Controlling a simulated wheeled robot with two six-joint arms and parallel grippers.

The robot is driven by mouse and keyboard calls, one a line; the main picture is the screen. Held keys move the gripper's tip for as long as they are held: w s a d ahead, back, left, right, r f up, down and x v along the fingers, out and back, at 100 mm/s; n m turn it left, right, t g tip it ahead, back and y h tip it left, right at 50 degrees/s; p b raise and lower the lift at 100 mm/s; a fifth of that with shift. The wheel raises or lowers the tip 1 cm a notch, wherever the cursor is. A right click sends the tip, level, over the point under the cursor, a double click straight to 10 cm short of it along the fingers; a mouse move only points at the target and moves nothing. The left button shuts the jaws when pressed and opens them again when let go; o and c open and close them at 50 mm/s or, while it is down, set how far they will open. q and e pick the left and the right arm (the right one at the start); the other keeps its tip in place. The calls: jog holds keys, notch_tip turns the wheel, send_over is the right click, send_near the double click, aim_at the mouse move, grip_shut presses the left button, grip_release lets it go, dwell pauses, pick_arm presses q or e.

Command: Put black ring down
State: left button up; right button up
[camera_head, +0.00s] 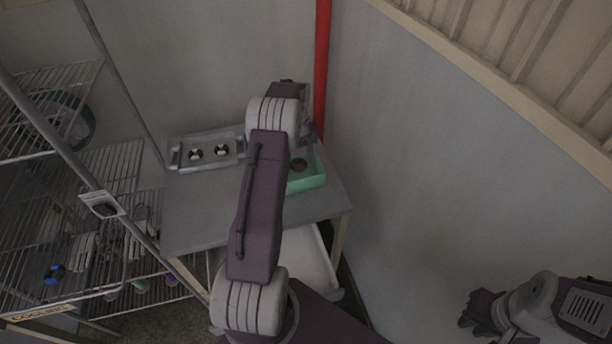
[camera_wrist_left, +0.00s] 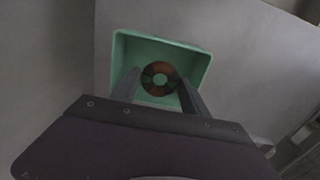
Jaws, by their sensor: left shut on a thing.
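A ring with dark and brownish segments (camera_wrist_left: 160,68) shows between the fingers of my left gripper (camera_wrist_left: 160,88) in the left wrist view. The gripper is shut on it, over the green open box (camera_wrist_left: 198,64). The ring (camera_head: 299,162) also shows within the outline of the green box (camera_head: 309,184) in the head view. I cannot tell whether it touches the box floor. My left arm hides part of the box in the head view. My right gripper (camera_head: 472,311) is at the lower right, away from the table, and its opening is unclear.
A grey table (camera_head: 205,206) carries the box and a metal tray (camera_head: 212,139) with two small black-and-white round pieces. A red vertical pipe (camera_head: 321,70) stands behind the table. Wire shelves (camera_head: 110,165) are at the left. The table's front left is clear.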

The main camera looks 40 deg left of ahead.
pick_arm(q)
jog(key=f, duration=0.3)
jog(key=shift+w+d, duration=0.1)
jog(key=shift+w, duration=0.15)
jog(key=f, duration=0.3)
jog(key=shift+s+p, duration=0.2)
jog(key=shift+p, duration=0.1)
jog(key=shift+w+f, duration=0.15)
jog(key=shift+f, duration=0.15)
jog(key=shift+f, duration=0.1)
jog(key=o, duration=1.3)
jog(key=shift+o, duration=0.2)
